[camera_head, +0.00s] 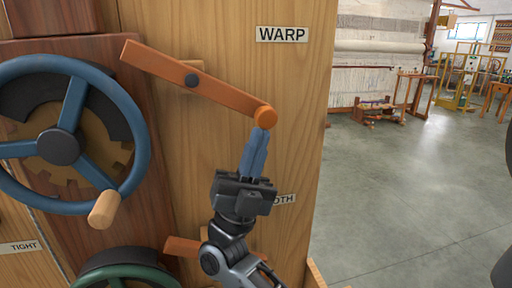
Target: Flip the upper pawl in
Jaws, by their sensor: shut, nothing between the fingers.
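The upper pawl (220,92) is an orange wooden bar on the wooden panel, turning on a dark pivot. It slopes down to the right, from its free left end to a round orange knob (266,117) at its right end. My gripper (261,131) is shut, with its blue fingers pointing up and their tips right at the underside of the knob. I cannot tell if they touch it. The blue handwheel (134,150) with a dark toothed wheel behind it stands left of the pawl. The pawl's left end is near the wheel's upper right, apart from its rim in the picture.
A lower orange bar (182,246) is partly hidden behind my arm. A green wheel (125,257) is at the bottom left. A "WARP" label (282,34) is above the knob, and a partly covered label ends in "OTH" (285,199). Open floor (420,200) lies to the right.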

